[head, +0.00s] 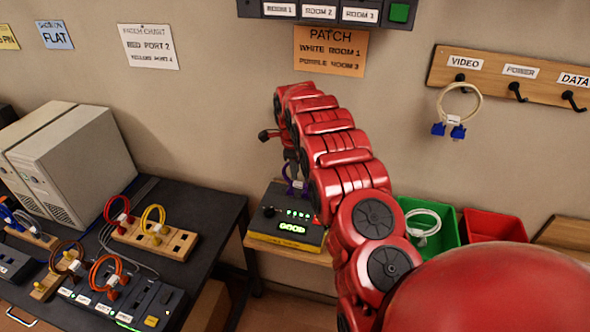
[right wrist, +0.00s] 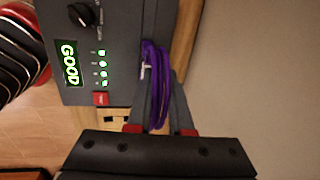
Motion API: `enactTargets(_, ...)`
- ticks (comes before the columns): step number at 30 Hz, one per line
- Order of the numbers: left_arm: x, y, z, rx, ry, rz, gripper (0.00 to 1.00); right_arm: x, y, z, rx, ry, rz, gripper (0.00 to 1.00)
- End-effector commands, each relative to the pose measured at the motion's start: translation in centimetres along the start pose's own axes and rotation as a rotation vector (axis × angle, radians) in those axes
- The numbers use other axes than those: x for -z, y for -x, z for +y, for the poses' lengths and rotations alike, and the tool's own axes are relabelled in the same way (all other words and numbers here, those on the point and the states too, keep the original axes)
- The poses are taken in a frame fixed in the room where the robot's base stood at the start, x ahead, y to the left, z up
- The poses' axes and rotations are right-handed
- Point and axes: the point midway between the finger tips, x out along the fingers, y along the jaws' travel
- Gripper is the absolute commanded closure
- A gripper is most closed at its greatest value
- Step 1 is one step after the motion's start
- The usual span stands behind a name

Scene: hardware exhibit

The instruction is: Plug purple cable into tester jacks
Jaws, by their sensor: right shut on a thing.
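The tester (head: 284,222) is a dark box with a yellow front label, a knob and a green display reading GOOD. It stands on a small wooden table, and its face shows in the right wrist view (right wrist: 112,30). My right gripper (head: 291,163) points down at the tester's back edge. It is shut on the purple cable (right wrist: 155,60), a looped bundle with a small white tag, between the fingers in the right wrist view. The cable lies against the tester's edge. Its plug ends and the jacks are hidden, so I cannot tell whether they are seated. My left gripper is out of view.
A dark table (head: 195,207) at left holds computer towers (head: 75,160), wooden cable blocks and a switch panel. Green (head: 442,222) and red (head: 490,226) bins stand right of the tester, partly behind my arm. A hook rack (head: 500,92) hangs on the wall.

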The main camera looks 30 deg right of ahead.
Motion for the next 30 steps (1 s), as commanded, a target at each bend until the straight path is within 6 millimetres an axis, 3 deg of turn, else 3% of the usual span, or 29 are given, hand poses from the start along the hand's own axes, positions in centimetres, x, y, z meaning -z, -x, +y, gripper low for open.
enactTargets(3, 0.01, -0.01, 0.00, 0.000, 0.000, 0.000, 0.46, 0.00, 0.02, -0.01, 0.000, 0.000, 0.000, 1.00)
enactTargets(4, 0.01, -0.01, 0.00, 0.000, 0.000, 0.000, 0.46, 0.00, 0.01, -0.01, 0.000, 0.000, 0.000, 0.79)
enactTargets(9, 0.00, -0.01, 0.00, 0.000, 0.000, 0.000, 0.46, 0.01, 0.00, -0.01, 0.000, 0.000, 0.000, 0.49)
enactTargets(16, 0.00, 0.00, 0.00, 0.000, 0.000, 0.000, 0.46, 0.02, -0.01, 0.00, 0.000, 0.000, 0.000, 0.46)
enactTargets(23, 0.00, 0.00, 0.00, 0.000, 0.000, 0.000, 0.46, 0.02, -0.01, 0.00, 0.000, 0.000, 0.000, 0.06)
enactTargets(30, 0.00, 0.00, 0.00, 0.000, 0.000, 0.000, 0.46, 0.01, -0.01, 0.00, 0.000, 0.000, 0.000, 0.06)
